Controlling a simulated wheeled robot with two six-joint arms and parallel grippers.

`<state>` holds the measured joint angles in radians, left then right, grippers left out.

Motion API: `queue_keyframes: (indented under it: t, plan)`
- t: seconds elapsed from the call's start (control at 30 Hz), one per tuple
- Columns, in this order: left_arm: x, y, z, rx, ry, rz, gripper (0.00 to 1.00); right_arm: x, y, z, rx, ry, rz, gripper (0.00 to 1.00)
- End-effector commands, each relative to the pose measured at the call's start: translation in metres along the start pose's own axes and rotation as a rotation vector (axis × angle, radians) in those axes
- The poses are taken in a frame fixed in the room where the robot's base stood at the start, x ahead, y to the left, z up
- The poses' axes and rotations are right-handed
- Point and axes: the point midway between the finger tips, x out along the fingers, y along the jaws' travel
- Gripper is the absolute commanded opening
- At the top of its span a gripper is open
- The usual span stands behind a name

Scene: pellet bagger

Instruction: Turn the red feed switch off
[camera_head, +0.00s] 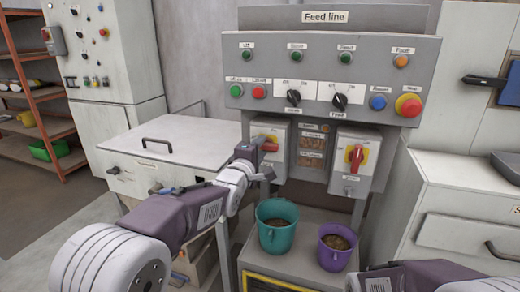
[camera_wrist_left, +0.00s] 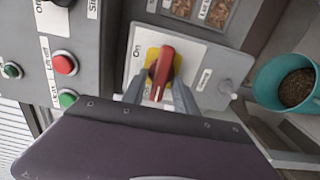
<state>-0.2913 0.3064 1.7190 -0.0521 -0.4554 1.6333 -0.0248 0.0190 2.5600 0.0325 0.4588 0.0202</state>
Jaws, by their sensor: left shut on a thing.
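Two red rotary switch handles on yellow plates sit on grey boxes under the Feed line panel. The left red switch (camera_head: 269,146) has its handle lying sideways, and my left gripper (camera_head: 264,160) is at it. In the left wrist view this red handle (camera_wrist_left: 166,66) stands between the two fingers of my left gripper (camera_wrist_left: 160,92), which is shut on it. An "On" label shows beside its yellow plate. The right red switch (camera_head: 356,158) has an upright handle and nothing touches it. The labels under both are too small to read. My right gripper is out of view; only its arm shows.
Above is the Feed line panel (camera_head: 320,62) with lamps, buttons and black knobs. A teal bucket (camera_head: 277,225) and a purple bucket (camera_head: 337,247) of pellets stand below the switches. A white-topped cabinet (camera_head: 185,135) is at left, another cabinet (camera_head: 470,215) at right.

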Motion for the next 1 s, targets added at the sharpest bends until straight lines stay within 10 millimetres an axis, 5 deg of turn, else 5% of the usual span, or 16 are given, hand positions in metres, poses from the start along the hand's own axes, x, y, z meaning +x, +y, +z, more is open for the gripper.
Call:
queue_keyframes:
  t: [0.17,0.2,0.57,1.0]
  plan:
    - [0.0,-0.001,0.0,-0.001,0.0,-0.003,0.0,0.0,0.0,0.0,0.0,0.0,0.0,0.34]
    - [0.0,-0.001,0.0,-0.001,0.0,-0.003,0.4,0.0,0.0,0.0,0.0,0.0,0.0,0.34]
    - [-0.005,0.0,0.0,0.0,0.0,0.0,0.4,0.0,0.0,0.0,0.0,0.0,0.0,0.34]
    - [-0.083,0.0,0.0,0.0,0.0,-0.001,0.4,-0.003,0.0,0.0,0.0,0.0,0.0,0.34]
